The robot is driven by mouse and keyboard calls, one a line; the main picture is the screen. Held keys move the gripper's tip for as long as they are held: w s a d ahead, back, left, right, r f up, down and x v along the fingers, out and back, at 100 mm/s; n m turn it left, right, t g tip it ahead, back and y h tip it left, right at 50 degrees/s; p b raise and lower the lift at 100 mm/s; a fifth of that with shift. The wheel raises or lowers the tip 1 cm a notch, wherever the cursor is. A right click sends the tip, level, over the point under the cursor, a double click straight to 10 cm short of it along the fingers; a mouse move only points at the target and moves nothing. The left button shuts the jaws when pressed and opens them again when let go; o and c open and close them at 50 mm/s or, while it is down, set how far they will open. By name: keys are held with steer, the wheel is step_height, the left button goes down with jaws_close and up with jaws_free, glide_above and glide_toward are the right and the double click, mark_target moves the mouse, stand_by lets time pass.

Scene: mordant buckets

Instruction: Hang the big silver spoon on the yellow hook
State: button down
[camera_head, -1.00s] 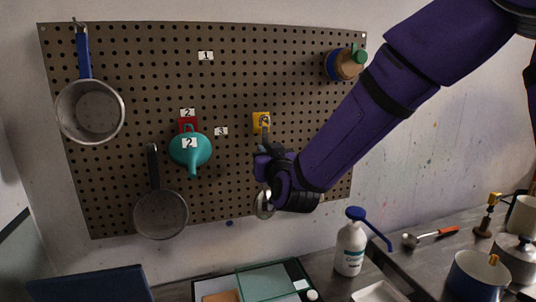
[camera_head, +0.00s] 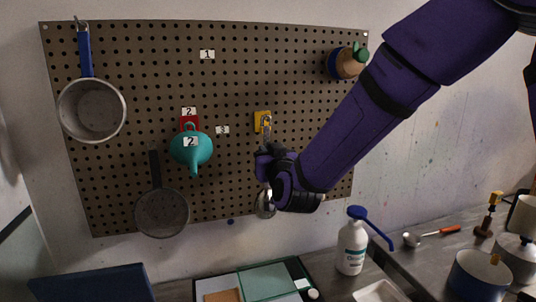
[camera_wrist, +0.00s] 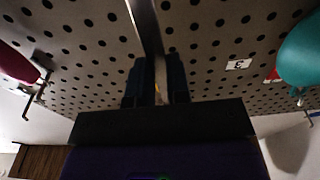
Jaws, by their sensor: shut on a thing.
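The big silver spoon (camera_head: 265,205) hangs bowl down in my gripper (camera_head: 264,163) in front of the pegboard. Its handle runs upward between the fingers toward the yellow hook (camera_head: 262,121). In the wrist view my gripper (camera_wrist: 157,80) is shut on the spoon's handle (camera_wrist: 146,25). In the head view the handle's top end is right at the yellow hook. I cannot tell whether its hole is over the hook's prong. My wrist hides part of the handle.
A pump bottle (camera_head: 351,248) and an orange-handled ladle (camera_head: 432,236) are on the counter below. The board around the hook is clear.

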steer(key=c, duration=1)
jaws_free()
steer(key=shift+s, duration=0.1)
steer(key=r+v, duration=0.1)
steer(key=v, duration=0.9)
steer(key=s+d+r+g+h, duration=0.1)
steer(key=s+d+g, duration=0.2)
steer(key=d, duration=0.4)
steer(key=s+d+r+g+h, duration=0.1)
steer(key=s+d+g, duration=0.25)
steer(key=d, duration=0.25)
steer(key=s+d+m+g+h, duration=0.1)
steer(key=s+d+g, duration=0.1)
steer(key=s+d, duration=0.2)
steer(key=s+d+m+g+h, duration=0.1)
steer(key=s+d+g, duration=0.1)
steer(key=s+d, duration=0.2)
steer(key=s+d+m+g+h, duration=0.1)
steer(key=s+d+g, duration=0.1)
steer(key=s+d, duration=0.3)
steer(key=shift+s+d+r+g, duration=0.1)
steer(key=shift+s+g, duration=0.05)
steer(key=shift+s, duration=0.9)
steer(key=shift+s+r+g, duration=0.1)
steer(key=shift+s, duration=0.95)
